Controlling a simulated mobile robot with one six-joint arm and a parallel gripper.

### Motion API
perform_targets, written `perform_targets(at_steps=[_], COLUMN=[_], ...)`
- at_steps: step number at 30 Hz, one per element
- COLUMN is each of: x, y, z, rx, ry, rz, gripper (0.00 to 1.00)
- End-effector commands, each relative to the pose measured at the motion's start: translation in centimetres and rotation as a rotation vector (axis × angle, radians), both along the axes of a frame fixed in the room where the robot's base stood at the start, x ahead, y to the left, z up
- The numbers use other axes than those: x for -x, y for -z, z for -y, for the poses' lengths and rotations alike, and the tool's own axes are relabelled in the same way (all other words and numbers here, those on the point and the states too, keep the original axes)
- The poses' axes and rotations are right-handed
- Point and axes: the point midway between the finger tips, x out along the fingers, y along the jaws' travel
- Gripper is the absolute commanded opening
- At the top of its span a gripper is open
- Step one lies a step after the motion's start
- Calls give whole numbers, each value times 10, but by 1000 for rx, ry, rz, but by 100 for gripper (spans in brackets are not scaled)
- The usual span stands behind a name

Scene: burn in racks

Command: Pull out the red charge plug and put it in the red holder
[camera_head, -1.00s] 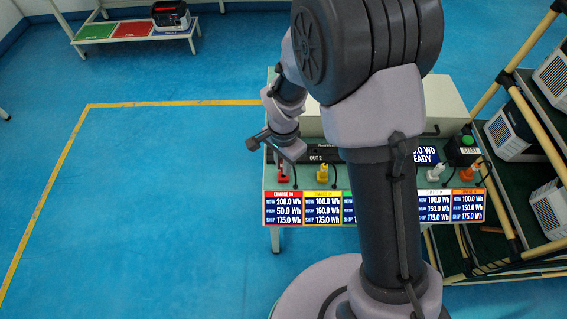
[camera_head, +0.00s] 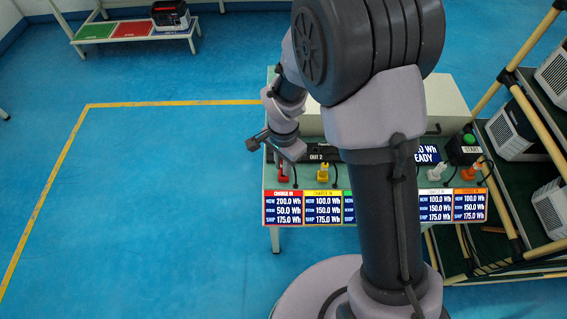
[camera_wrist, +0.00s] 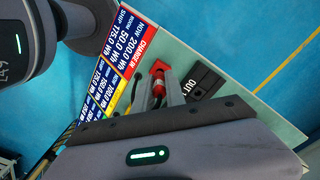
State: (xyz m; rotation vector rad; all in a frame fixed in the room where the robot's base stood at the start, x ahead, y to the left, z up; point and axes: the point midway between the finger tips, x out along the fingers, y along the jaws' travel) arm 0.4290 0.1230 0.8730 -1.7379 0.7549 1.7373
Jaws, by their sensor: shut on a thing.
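The red charge plug (camera_head: 283,174) stands upright at the left end of the bench, behind the red-headed CHARGE IN label. It also shows in the wrist view (camera_wrist: 158,87), between my gripper's fingers. My gripper (camera_head: 284,161) points down at the plug from above and is shut on it. The plug's lower end meets a red base in the wrist view; I cannot tell whether it is fully seated. I cannot make out a red holder for certain.
A yellow plug (camera_head: 322,173), a white plug (camera_head: 434,174) and an orange plug (camera_head: 469,172) stand farther right on the bench. A green START button (camera_head: 468,140) is behind them. A rack (camera_head: 530,150) stands at right. The blue floor (camera_head: 150,200) is clear at left.

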Motion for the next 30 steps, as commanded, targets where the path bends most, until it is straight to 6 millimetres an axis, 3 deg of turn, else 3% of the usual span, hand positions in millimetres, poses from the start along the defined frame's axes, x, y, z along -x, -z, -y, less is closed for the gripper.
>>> perform_targets(at_steps=[26, 27, 30], x=[0, 0, 0], y=[19, 18, 17], z=[0, 0, 0], rx=[0, 0, 0], ry=[0, 0, 0], rz=[0, 0, 0], gripper=[0, 21, 41])
